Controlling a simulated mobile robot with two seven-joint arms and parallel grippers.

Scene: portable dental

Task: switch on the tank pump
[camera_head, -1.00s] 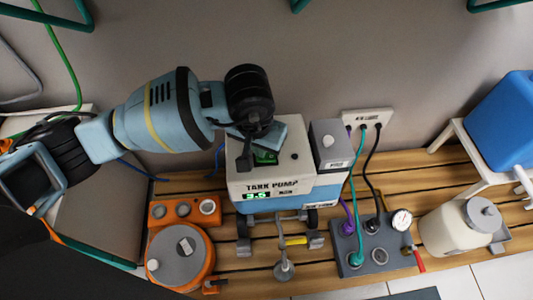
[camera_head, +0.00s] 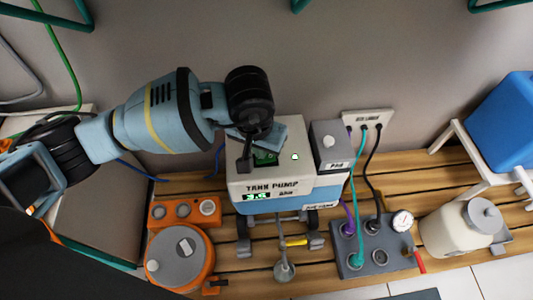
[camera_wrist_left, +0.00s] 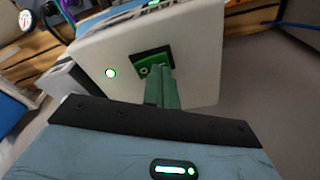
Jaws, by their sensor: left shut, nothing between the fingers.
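The tank pump (camera_head: 240,188) is a white-topped box with a blue lower part and a lit green display, standing on the slatted bench. On its top is a green switch (camera_head: 265,159) in a dark recess. A small round light (camera_head: 295,156) on the top glows green; it also shows in the left wrist view (camera_wrist_left: 111,73). My left gripper (camera_head: 267,148) is over the switch, pointing down. In the left wrist view its shut fingers (camera_wrist_left: 158,78) reach the switch recess (camera_wrist_left: 150,62) and partly hide the switch; contact is unclear. My right gripper is not in view.
A grey box (camera_head: 330,147) adjoins the pump's right side. A wall socket (camera_head: 367,119) with cables, a grey gauge unit (camera_head: 372,245) and a cream canister (camera_head: 450,228) are to the right. An orange round device (camera_head: 180,257) is at the front left.

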